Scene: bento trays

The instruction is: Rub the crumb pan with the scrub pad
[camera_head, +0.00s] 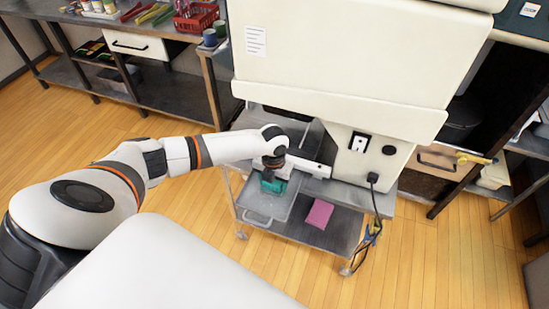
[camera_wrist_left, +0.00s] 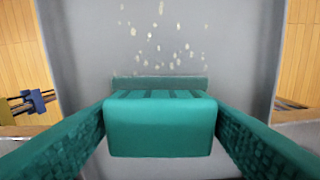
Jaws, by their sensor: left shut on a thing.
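My left gripper (camera_head: 272,172) is shut on the teal scrub pad (camera_wrist_left: 160,127), which shows as a block between the two textured teal fingers in the left wrist view. The grey crumb pan (camera_head: 262,217) sticks out at the front of the metal cart, under the gripper. In the left wrist view the crumb pan (camera_wrist_left: 85,45) fills the middle, with several pale crumbs (camera_wrist_left: 155,35) scattered beyond the pad. The pad is over the pan, low down; whether it touches the pan floor I cannot tell. My right gripper is not in view.
A pink pad or cloth (camera_head: 319,213) lies on the cart (camera_head: 345,228) right of the pan. A big white machine (camera_head: 340,55) overhangs the cart, and its cord (camera_head: 374,205) hangs at the right. A red basket (camera_head: 196,17) stands on the left bench. Wooden floor is clear in front.

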